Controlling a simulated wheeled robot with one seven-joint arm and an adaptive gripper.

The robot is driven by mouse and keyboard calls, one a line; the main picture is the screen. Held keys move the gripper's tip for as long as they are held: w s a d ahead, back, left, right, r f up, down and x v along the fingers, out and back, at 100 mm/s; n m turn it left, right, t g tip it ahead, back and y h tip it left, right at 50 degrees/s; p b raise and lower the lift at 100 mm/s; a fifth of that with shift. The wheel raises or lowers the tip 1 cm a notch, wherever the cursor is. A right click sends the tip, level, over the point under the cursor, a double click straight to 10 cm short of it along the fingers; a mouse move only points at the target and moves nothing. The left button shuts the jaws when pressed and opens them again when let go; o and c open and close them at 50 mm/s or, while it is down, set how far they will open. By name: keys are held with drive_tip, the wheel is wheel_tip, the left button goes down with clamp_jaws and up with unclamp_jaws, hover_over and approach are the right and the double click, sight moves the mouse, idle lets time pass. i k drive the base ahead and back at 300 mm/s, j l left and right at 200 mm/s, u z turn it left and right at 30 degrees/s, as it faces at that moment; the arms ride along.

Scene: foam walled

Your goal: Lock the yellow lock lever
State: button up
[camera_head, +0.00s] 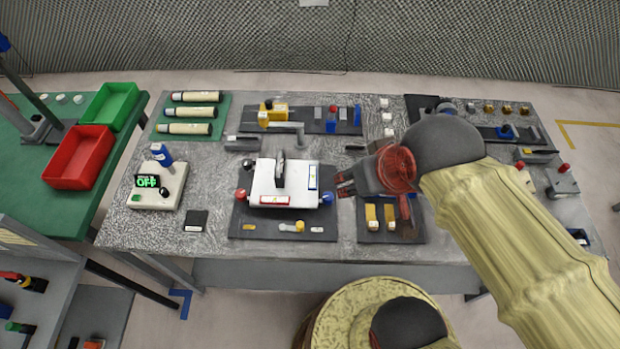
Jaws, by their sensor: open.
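A white box-shaped fixture (265,184) with a dark upright handle on top stands on a dark mat (236,228) in the middle of the table. A small yellow knob-like part (299,226) with a pale bar beside it is at the fixture's front edge; it may be the yellow lock lever, but its lock position is too small to tell. My gripper (342,186) is open just right of the fixture, pointing left, apart from the yellow part.
Yellow blocks (372,217) stand on a dark mat under my gripper. A yellow block fixture (273,115) with a grey bar is behind. A meter box (158,187) is at left. Red (80,158) and green (110,105) bins are on the green side table.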

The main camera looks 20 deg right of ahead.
sight(300, 227)
drive_tip(key=k+j+u, duration=0.1)
drive_tip(key=u, duration=0.25)
drive_tip(key=k+j+u, duration=0.1)
drive_tip(key=j+u, duration=0.35)
drive_tip(key=u, duration=0.25)
drive_tip(key=k+j, duration=0.05)
